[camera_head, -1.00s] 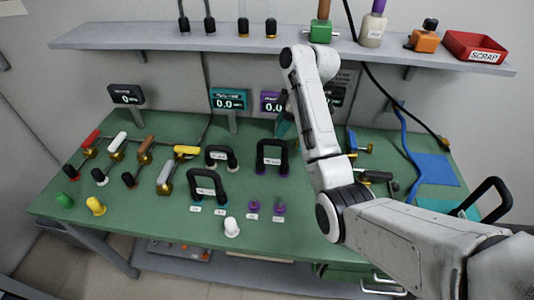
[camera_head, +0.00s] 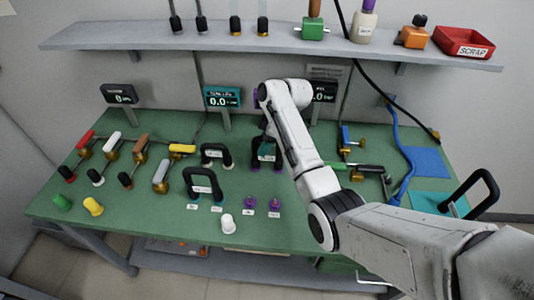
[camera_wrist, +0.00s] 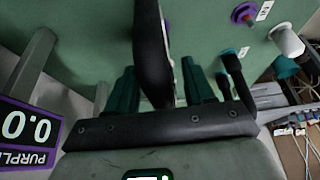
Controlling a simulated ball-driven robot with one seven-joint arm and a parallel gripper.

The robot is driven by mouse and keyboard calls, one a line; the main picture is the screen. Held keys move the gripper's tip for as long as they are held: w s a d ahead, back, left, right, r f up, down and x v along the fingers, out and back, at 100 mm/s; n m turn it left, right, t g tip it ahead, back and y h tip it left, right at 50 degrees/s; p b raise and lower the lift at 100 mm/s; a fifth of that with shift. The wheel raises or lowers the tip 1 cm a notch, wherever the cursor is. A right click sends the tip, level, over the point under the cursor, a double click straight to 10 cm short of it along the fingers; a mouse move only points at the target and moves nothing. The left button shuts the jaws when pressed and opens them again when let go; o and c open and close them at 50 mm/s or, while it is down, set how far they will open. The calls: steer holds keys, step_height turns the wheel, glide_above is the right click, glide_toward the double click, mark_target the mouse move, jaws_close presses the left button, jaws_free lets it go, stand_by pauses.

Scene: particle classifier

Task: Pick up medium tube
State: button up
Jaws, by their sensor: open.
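Several black U-shaped tubes stand on the green bench; I cannot tell by name which is the medium one. The tube with purple ends (camera_head: 255,158) stands at the bench's middle, partly hidden by my gripper (camera_head: 267,150). In the wrist view this black tube (camera_wrist: 151,45) passes between the two dark teal fingers of my gripper (camera_wrist: 158,66). The fingers are open, one on each side, with gaps visible. A tube with teal ends (camera_head: 202,187) stands to the left and nearer the front. A smaller tube with pale ends (camera_head: 215,153) stands behind it.
Valves with coloured handles (camera_head: 160,176) stand on the left. A white knob (camera_head: 228,224) and purple knobs (camera_head: 249,203) are at the front. Displays (camera_head: 221,97) line the back below a shelf (camera_head: 150,36).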

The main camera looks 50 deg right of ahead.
steer(key=shift+c, duration=0.3)
jaws_close()
steer(key=shift+r, duration=0.1)
stand_by(0.4)
steer(key=shift+r+b, duration=0.3)
steer(key=shift+r, duration=0.2)
steer(key=s+a+r+p, duration=0.1)
steer(key=s+r+p, duration=0.4)
steer(key=s+r, duration=0.7)
steer(key=shift+s+a+p, duration=0.2)
steer(key=shift+s+p, duration=0.2)
steer(key=shift+s, duration=0.5)
